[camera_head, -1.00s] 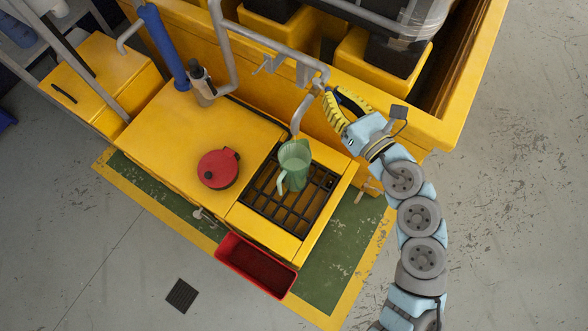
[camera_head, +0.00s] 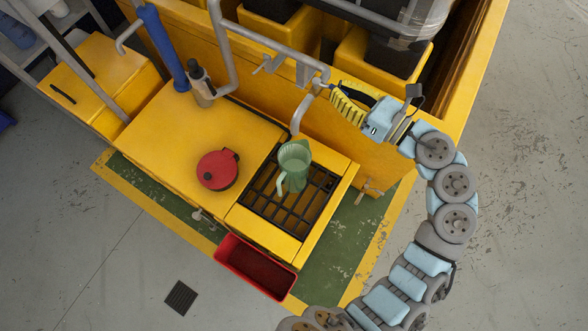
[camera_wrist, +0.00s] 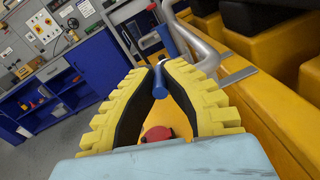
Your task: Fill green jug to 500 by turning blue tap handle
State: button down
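The green jug (camera_head: 294,158) stands upright on the black grate (camera_head: 262,208). It is translucent, and I cannot read its level. The curved grey tap spout (camera_head: 302,115) comes down just above its mouth. My gripper (camera_head: 333,88), with yellow and black fingers, is beside the tap body, right of the spout. In the wrist view its fingers (camera_wrist: 159,68) come close together at the tips, with a wider gap behind.
A red round lidded container (camera_head: 218,169) sits on the yellow top, left of the grate. A blue pipe (camera_head: 162,45) and a bottle (camera_head: 200,84) stand at the back left. A red tray (camera_head: 254,268) hangs at the front. The yellow machine wall (camera_head: 470,75) lies behind my gripper.

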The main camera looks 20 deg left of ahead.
jog(key=shift+w+d+n+g+y, duration=0.1)
jog(key=shift+w+n+g+y, duration=0.1)
jog(key=shift+n+g, duration=0.35)
jog(key=shift+w+n+g+y, duration=0.1)
jog(key=shift+n+g+y, duration=0.2)
jog(key=shift+g, duration=0.35)
jog(key=c, duration=1.1)
grip_release()
jog(key=shift+w, duration=0.1)
